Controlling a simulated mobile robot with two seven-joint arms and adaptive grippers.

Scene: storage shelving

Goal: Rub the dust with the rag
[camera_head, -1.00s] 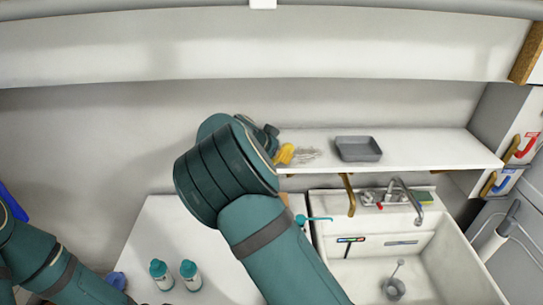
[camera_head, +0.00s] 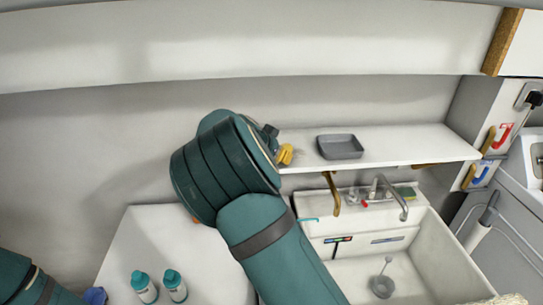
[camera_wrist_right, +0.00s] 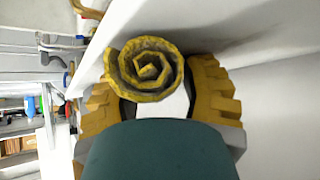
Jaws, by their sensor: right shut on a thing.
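The rag (camera_wrist_right: 146,68) is a rolled yellow and grey spiral in the right wrist view. My right gripper (camera_wrist_right: 160,95) is shut on it, with a yellow finger on each side. In the head view the yellow fingers of the right gripper (camera_head: 285,154) show at the left end of the white shelf (camera_head: 400,151), and my arm hides most of the gripper and the rag. A faint greyish patch of dust (camera_head: 299,153) lies just right of the fingers. My left arm enters at the lower left, its gripper out of view.
A grey tray (camera_head: 340,147) stands on the shelf right of the dust. Below are a sink (camera_head: 455,250) with a faucet (camera_head: 391,193) and a counter (camera_head: 140,240) with two teal-capped bottles (camera_head: 158,287). A wall cabinet is above.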

